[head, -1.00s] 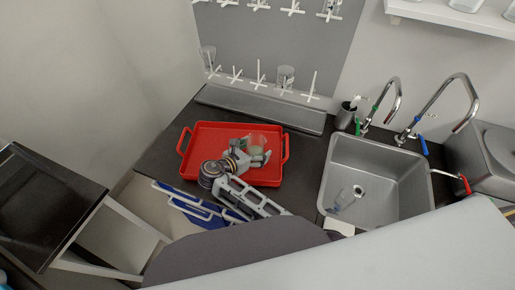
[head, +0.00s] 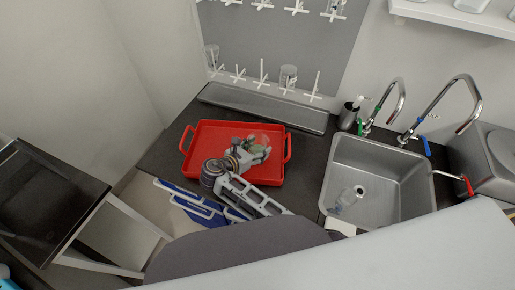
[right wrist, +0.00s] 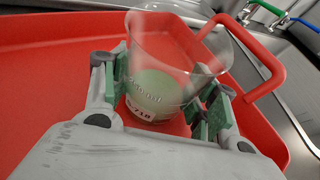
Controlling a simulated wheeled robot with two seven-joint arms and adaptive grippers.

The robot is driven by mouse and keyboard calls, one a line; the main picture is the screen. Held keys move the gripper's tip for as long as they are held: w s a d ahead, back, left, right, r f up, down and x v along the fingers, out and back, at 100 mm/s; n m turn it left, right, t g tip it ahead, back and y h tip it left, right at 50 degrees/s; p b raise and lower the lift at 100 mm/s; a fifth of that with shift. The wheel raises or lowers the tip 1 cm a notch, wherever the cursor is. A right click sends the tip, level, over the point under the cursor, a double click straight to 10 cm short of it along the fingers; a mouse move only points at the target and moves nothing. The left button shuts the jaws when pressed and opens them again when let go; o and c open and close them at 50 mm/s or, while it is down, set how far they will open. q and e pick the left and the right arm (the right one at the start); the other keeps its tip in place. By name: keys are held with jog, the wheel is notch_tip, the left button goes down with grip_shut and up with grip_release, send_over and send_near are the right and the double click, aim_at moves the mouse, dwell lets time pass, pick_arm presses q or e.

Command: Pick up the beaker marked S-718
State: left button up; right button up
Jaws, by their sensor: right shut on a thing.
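A clear glass beaker (right wrist: 165,60) stands between the fingers of my right gripper (right wrist: 163,108) in the right wrist view. It has a pale green patch with blurred dark print and a partly readable mark low on its side that seems to end in 718. The green finger pads press on it from both sides. In the head view my right gripper (head: 258,152) is over the red tray (head: 218,134), and the beaker is small and partly hidden there. I cannot tell whether the beaker touches the tray floor. My left gripper is not in view.
A metal sink (head: 385,160) with taps lies to the right of the tray, with a clear item (head: 347,197) in it. A peg rack (head: 280,50) with glassware hangs behind. A grey ledge (head: 262,108) runs behind the tray. The left part of the tray is clear.

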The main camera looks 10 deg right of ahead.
jog(key=shift+r, duration=0.25)
notch_tip(320, 180, up, 9)
jog(key=shift+r, duration=0.15)
dwell(1.3)
jog(key=shift+r, duration=0.15)
